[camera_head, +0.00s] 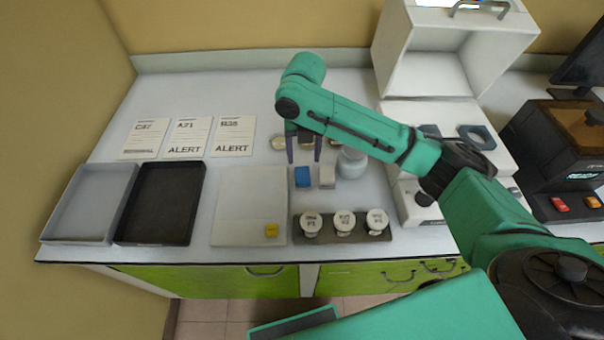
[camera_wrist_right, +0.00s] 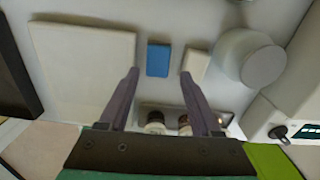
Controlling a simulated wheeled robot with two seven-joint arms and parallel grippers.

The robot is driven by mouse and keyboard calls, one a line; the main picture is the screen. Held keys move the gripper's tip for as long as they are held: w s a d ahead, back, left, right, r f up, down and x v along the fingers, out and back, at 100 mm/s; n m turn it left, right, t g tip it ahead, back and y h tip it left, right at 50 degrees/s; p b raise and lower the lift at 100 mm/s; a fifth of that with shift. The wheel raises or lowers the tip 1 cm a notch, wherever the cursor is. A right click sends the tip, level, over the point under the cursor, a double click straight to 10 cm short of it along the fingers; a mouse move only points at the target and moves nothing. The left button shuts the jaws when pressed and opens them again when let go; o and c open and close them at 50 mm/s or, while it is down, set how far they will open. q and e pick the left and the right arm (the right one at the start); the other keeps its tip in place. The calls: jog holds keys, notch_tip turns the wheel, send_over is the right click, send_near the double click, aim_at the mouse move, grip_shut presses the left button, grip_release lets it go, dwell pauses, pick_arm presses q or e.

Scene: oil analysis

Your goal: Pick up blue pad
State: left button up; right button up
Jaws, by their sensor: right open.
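The blue pad (camera_head: 302,177) is a small flat block on the white bench, right of a pale board and beside a small white pad (camera_head: 327,176). My right gripper (camera_head: 304,161) points down at it, with its two fingers apart and nothing between them. In the right wrist view the blue pad (camera_wrist_right: 158,60) lies just beyond the gap between the open fingertips (camera_wrist_right: 160,75). The white pad (camera_wrist_right: 195,67) lies close by the right fingertip there. I cannot tell the exact height of the fingertips above the bench. My left gripper is not in view.
The pale board (camera_head: 236,205) carries a small yellow block (camera_head: 271,231). A dark rack (camera_head: 328,237) with several white-capped jars stands in front. A round white container (camera_head: 352,163) is close on the right. Two trays, one grey (camera_head: 57,239) and one black (camera_head: 150,238), lie left.

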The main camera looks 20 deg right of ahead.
aim_at(302, 172)
notch_tip(302, 172, down, 6)
jog(key=shift+a+f+p, duration=0.15)
jog(key=shift+f+p, duration=0.1)
jog(key=shift+p, duration=0.7)
jog(key=shift+f, duration=0.2)
grip_shut()
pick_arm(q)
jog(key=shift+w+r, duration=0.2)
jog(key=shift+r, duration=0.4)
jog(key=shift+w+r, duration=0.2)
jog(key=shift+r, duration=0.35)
pick_arm(e)
jog(key=shift+r, duration=0.1)
